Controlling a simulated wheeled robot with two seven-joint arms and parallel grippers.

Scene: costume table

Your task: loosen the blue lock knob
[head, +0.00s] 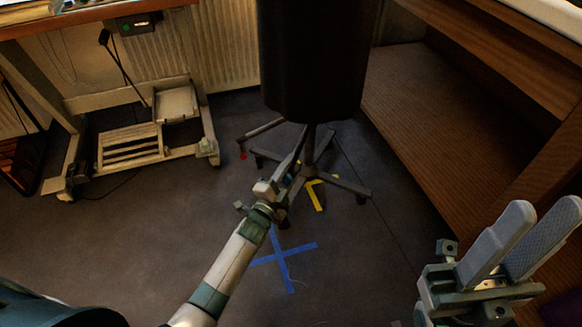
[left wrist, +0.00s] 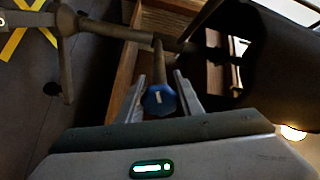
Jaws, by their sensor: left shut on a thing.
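The blue lock knob (left wrist: 158,99) is a faceted round head on a short stem, in the middle of the left wrist view. The stem joins a dark pole of the stand. My left gripper (left wrist: 162,88) has one finger on each side of the knob and is shut on it. In the head view my left gripper (head: 284,184) is low at the stand's pole, below the black dress form (head: 315,60); the knob is not clear there. My right gripper (head: 546,210) is at the lower right, empty, its fingers apart.
The stand's wheeled base (head: 345,186) spreads its legs over the dark floor. Blue tape (head: 285,256) and yellow tape (head: 315,196) mark the floor. A wooden shelf unit (head: 470,110) is at the right. A table with a pale wheeled frame (head: 135,135) is at the left.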

